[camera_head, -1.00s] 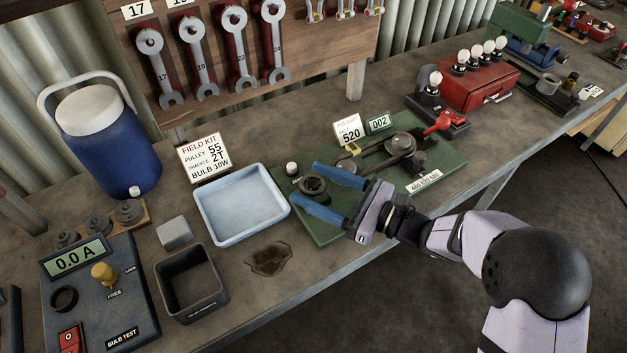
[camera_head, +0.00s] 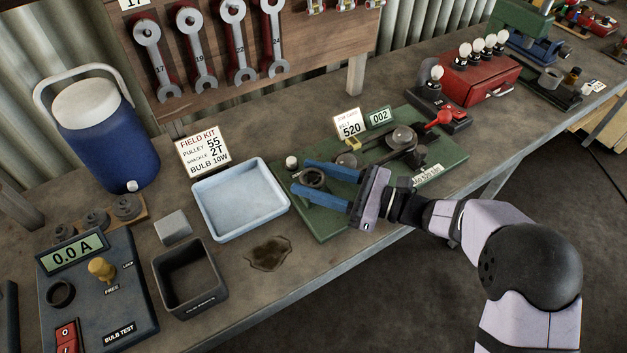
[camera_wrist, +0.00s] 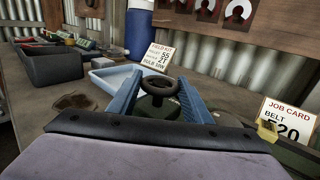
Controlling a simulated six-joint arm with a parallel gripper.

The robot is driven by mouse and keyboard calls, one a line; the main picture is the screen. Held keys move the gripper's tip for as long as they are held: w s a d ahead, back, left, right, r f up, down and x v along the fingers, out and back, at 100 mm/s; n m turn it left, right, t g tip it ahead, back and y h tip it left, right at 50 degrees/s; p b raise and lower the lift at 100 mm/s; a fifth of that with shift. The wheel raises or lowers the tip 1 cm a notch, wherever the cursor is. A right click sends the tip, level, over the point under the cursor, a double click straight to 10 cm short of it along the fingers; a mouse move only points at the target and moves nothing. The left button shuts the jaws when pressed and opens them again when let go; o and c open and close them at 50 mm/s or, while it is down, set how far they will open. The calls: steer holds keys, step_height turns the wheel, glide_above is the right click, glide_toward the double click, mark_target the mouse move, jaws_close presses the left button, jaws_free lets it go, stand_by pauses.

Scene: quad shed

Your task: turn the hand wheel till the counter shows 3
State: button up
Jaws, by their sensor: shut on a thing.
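The hand wheel (camera_head: 312,178) is a small dark ring at the left end of the green board (camera_head: 334,224). My gripper (camera_head: 300,177) has its two blue fingers on either side of the wheel, shut on it. In the wrist view the wheel (camera_wrist: 160,84) sits between the fingertips, on a green base. The fingers hide part of the wheel's sides. The counter (camera_head: 380,117) at the back of the board reads 002.
A job card (camera_head: 349,124) reading 520 stands behind the board, with dark pulleys (camera_head: 403,138) and a red-knobbed lever (camera_head: 444,117) to the right. A pale blue tray (camera_head: 244,229) lies left of the board. An open dark box (camera_head: 222,293) stands in front of it.

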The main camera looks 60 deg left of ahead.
mark_target(349, 186)
steer(key=shift+n+g+h+b, duration=0.35)
steer(key=shift+n+g+h, duration=0.35)
steer(key=shift+g, duration=0.2)
steer(key=shift+r, duration=0.1)
steer(key=o, duration=1.1)
steer(key=shift+c, duration=0.2)
steer(key=b+v, duration=0.1)
steer(key=v, duration=0.5)
steer(key=shift+b, duration=0.35)
steer(key=shift+w+d, duration=0.45)
steer(key=shift+d, duration=0.05)
